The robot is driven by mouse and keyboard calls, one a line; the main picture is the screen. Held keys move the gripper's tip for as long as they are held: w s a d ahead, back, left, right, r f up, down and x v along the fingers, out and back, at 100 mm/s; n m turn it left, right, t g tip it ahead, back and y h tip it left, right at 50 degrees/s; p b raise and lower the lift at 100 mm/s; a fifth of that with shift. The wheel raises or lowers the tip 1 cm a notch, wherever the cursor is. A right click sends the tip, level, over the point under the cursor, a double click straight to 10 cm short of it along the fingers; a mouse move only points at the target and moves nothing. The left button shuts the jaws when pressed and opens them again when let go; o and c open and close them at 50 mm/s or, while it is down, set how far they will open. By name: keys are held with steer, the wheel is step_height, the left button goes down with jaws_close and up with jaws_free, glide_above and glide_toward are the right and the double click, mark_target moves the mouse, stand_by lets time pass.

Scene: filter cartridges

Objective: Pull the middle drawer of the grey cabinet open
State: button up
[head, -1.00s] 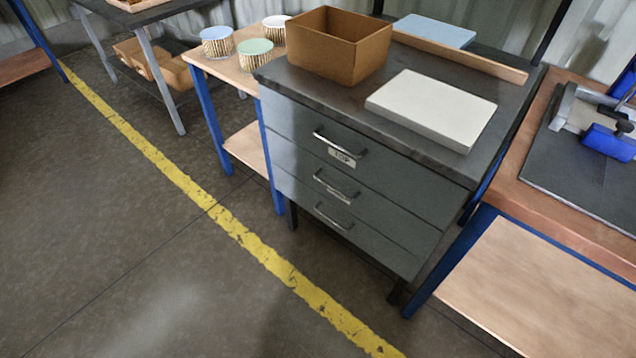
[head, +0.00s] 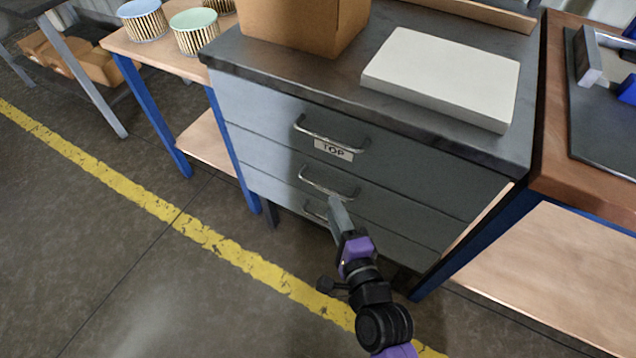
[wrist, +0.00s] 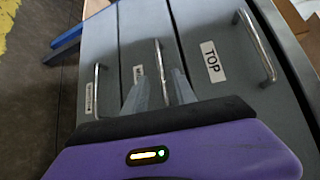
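The grey cabinet (head: 480,158) has three drawers, and all look shut. The middle drawer (head: 400,208) has a metal bar handle (head: 328,189), which also shows in the wrist view (wrist: 159,62) beside a partly hidden label (wrist: 138,74). My gripper (head: 335,201) is at this handle in the head view. In the wrist view, my gripper's two fingers (wrist: 161,76) are apart, one on each side of the middle handle. I cannot tell whether they touch it. The top drawer's handle (head: 330,138) is above, with a "TOP" label (head: 333,149). The bottom handle (head: 315,211) is partly hidden.
A cardboard box (head: 300,22) and a white slab (head: 442,75) lie on the cabinet top. A bench with filter cartridges (head: 195,32) stands left. A wooden-topped bench (head: 575,190) stands close on the right. The floor (head: 100,270) in front is clear, with a yellow line.

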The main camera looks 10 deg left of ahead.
mark_target(325, 189)
steer(key=shift+x, duration=3.9)
steer(key=shift+d, duration=0.1)
jaws_close()
